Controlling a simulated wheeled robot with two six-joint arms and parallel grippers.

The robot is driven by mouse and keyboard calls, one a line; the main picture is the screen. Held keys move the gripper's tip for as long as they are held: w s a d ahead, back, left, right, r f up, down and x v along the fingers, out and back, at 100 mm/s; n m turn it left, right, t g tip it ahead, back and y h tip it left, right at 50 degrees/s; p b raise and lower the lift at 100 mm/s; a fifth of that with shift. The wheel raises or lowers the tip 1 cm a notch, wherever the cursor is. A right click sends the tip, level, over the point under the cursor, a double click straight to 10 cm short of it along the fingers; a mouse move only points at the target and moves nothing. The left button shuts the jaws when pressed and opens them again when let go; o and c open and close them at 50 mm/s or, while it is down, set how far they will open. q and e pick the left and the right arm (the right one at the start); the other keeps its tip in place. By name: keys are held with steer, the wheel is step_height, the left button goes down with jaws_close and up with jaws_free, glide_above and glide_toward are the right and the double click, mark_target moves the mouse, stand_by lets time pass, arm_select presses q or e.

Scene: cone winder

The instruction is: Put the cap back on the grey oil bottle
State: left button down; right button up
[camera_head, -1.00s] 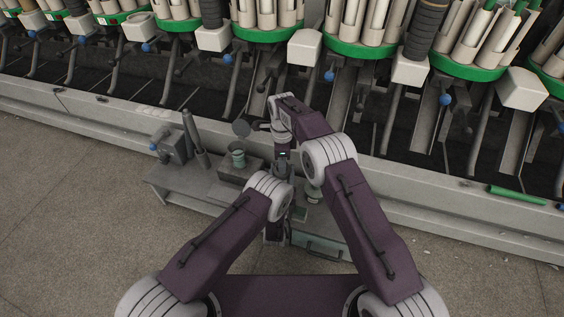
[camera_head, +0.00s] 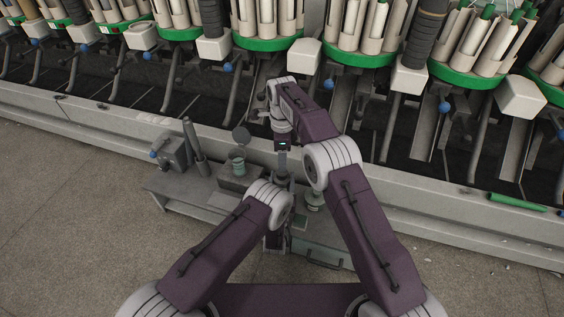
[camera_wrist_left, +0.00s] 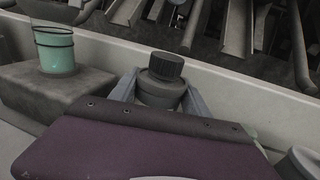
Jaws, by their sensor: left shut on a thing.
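In the left wrist view the grey oil bottle (camera_wrist_left: 160,92) stands upright between the two fingers of my left gripper (camera_wrist_left: 162,96), which is shut on it. A dark ribbed cap (camera_wrist_left: 166,67) sits on top of the bottle, apparently level; whether it is fully tight I cannot tell. In the head view my left gripper (camera_head: 281,184) is at the bench, partly hidden by my left arm. My right gripper (camera_head: 282,160) points down above that spot. Its fingers are too small to read, and it does not show in the left wrist view.
A grey bench (camera_head: 182,205) stands before the machine base. A green tube (camera_head: 517,200) lies on the ledge at right.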

arm_select(q)
steer(key=shift+c, duration=2.2)
jaws_free()
arm_select(e)
steer(key=shift+r, duration=0.1)
arm_select(q)
steer(key=shift+s+r+p, duration=0.1)
steer(key=shift+s+p, duration=0.35)
arm_select(e)
steer(key=shift+r, duration=0.4)
arm_select(q)
steer(key=s+p, duration=0.1)
steer(key=s, duration=0.1)
steer(key=s+p, duration=0.1)
steer(key=s, duration=0.2)
steer(key=s+p, duration=0.2)
steer(key=shift+s+a, duration=0.15)
steer(key=shift+a, duration=0.15)
steer(key=shift+s+a, duration=0.1)
steer(key=shift+s, duration=0.35)
arm_select(e)
step_height(320, 180, up, 4)
steer(key=shift+r, duration=0.1)
